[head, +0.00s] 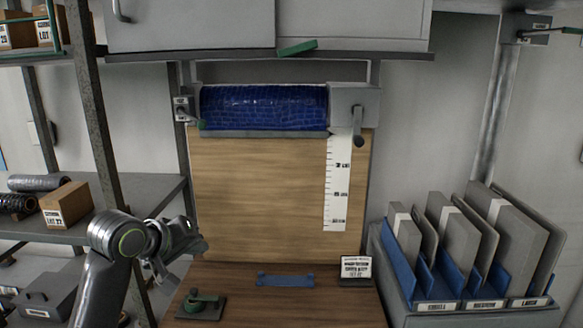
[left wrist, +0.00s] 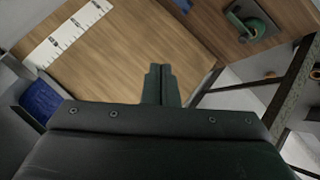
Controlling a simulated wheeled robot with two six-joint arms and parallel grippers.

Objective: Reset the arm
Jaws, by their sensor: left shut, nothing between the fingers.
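My left arm (head: 110,278) comes in from the lower left in the head view, bent, with its wrist in front of the rack. My right gripper is in neither view.
A wooden board with a ruler strip (head: 338,185) stands below a blue roll (head: 263,107). A green-handled lever (head: 203,304), a blue strip (head: 285,280) and a small sign (head: 354,269) are on the bench. A rack (head: 95,110) stands left; a panel bin (head: 405,290) right.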

